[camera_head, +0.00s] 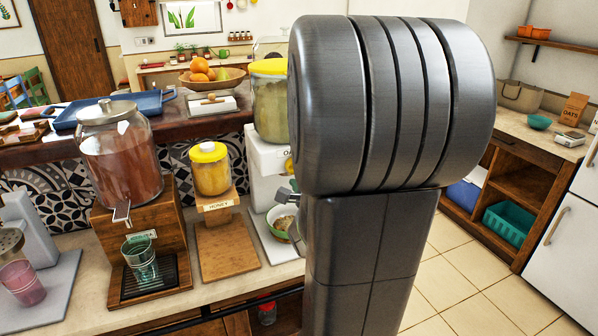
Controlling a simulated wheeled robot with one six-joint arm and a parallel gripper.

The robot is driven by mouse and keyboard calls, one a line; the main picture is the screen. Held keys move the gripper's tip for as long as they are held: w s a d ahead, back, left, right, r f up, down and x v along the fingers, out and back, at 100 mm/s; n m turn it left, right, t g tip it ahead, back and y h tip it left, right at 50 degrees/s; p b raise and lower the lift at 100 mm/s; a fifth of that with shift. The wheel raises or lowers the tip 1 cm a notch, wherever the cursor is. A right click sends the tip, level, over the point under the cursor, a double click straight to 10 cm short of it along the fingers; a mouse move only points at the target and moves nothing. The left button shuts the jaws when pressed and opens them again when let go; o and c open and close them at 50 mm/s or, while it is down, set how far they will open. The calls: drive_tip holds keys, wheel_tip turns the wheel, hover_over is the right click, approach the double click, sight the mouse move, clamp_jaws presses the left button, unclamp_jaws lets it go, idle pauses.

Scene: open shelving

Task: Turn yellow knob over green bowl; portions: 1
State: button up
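The oats dispenser has a white body (266,160) and a clear jar (270,108) of pale grain with a yellow lid. A sliver of the yellow knob (289,165) shows on its front, at the edge of my grey arm. A small dark grey piece (285,195) shows between knob and bowl. It may be part of my gripper, but I cannot tell. Any fingers and their hold are otherwise hidden behind my arm.
Left of the oats stand a honey jar (209,170) on a wooden stand, a drink dispenser (121,160) with a green glass (140,259), and a pink cup (22,283). A shelf unit with a teal basket (509,224) is at right. Tiled floor (470,272) is free.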

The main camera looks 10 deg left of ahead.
drive_tip(key=p+v, duration=0.1)
drive_tip(key=v, duration=1.2)
drive_tip(key=shift+s+d, duration=0.2)
drive_tip(key=shift+s, duration=0.15)
drive_tip(key=shift+w+a+f, duration=0.1)
idle(0.4)
drive_tip(key=r+b+x, duration=0.1)
drive_tip(key=x, duration=1.2)
drive_tip(key=shift+w+a+f, duration=0.15)
drive_tip(key=shift+w+f, duration=0.15)
drive_tip(key=shift+f, duration=0.1)
drive_tip(key=shift+s, duration=0.15)
